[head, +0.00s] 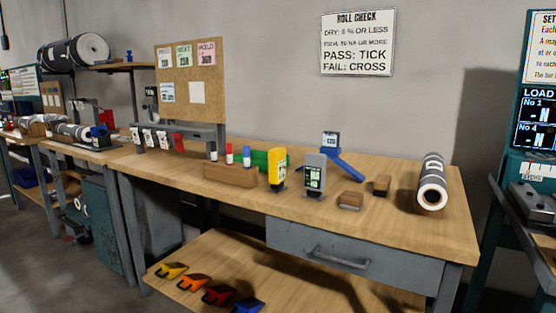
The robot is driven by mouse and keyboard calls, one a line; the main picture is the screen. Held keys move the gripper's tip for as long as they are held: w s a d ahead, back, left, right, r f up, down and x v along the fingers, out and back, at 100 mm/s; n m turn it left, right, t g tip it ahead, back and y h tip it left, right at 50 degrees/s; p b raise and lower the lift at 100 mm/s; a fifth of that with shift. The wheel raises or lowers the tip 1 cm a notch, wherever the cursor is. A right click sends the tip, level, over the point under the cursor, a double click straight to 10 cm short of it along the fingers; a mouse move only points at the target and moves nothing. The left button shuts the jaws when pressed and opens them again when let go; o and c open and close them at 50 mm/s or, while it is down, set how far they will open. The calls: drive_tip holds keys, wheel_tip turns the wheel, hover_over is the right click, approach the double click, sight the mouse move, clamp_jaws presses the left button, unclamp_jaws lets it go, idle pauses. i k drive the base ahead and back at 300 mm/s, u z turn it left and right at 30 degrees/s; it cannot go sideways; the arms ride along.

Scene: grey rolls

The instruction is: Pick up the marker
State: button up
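Slim upright items that look like markers stand at a wooden block (230,175) on the left half of the workbench. One has a white body and a red cap (229,154), and one to its right has a white body and a blue cap (246,156). Their lower ends are hidden by the block, so I cannot tell if they sit in it or behind it. My gripper is not in view.
Right of the block stand a yellow meter (277,168), a grey meter (315,174), a blue stand with a display (345,165), two small wooden blocks and a grey roll (432,182). A green object (262,159) is behind. The bench's front strip (400,225) is clear.

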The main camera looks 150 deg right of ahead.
sight(228, 145)
drive_tip(key=z, duration=4.45)
drive_tip(key=k, duration=1.25)
drive_tip(key=z, duration=0.2)
drive_tip(key=i, duration=0.7)
drive_tip(key=z, duration=0.75)
drive_tip(key=i, duration=0.8)
drive_tip(key=u, duration=0.8)
drive_tip(key=i, duration=0.7)
drive_tip(key=u, duration=0.8)
